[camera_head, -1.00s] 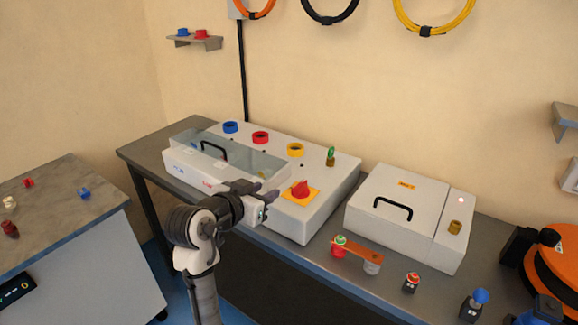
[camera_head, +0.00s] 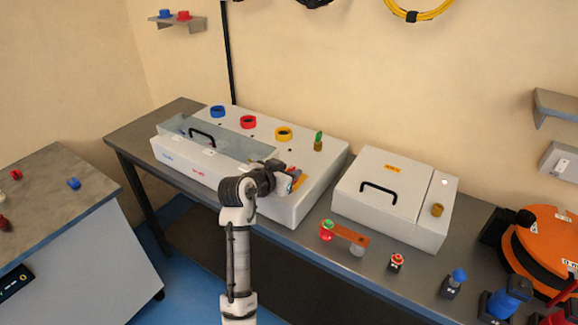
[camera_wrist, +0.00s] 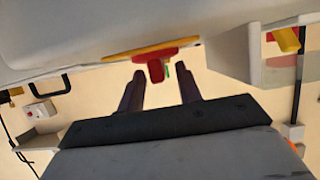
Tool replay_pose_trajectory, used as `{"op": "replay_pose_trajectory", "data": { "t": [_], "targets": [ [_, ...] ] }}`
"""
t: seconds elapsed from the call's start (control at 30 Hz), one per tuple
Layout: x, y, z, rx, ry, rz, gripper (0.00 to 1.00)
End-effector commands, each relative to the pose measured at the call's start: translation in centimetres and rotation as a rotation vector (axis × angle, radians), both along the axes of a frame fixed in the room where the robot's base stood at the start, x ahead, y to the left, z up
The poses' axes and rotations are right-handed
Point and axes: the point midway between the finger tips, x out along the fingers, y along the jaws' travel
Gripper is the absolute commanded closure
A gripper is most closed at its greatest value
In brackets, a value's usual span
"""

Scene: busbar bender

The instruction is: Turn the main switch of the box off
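The main switch, a red rotary knob (camera_wrist: 155,66) on a yellow plate (camera_wrist: 112,56), is at the upper middle of the wrist view. In the head view, my gripper (camera_head: 291,176) covers most of it, with a little of the yellow plate (camera_head: 298,180) showing. The switch sits on the right part of the long light grey box (camera_head: 290,211). My gripper is open; in the wrist view its two dark fingers (camera_wrist: 160,88) stand apart, just below the knob in the picture. I cannot tell whether they touch it.
The box has a clear-lidded section (camera_head: 237,147) with a black handle, blue, red and yellow rings (camera_head: 283,134), and a green-topped piece (camera_head: 318,141). A second grey box (camera_head: 405,205) stands right. An orange bar (camera_head: 350,236) lies before it. An orange reel (camera_head: 545,245) is at far right.

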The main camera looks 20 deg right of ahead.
Motion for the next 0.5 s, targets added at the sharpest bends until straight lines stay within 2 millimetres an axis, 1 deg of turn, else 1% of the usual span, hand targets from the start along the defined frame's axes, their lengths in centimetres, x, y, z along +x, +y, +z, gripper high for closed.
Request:
{"op": "replay_pose_trajectory", "data": {
  "t": [0.13,0.4,0.43,0.5],
  "targets": [
    [0.52,-0.67,-0.34,0.002,0.0,0.001,0.65],
    [0.63,-0.76,-0.46,0.001,-0.001,0.001,0.65],
    [0.62,-0.77,-0.46,0.001,-0.001,0.001,0.67],
    [0.62,-0.76,-0.45,0.001,-0.001,0.001,0.76]
  ]
}}
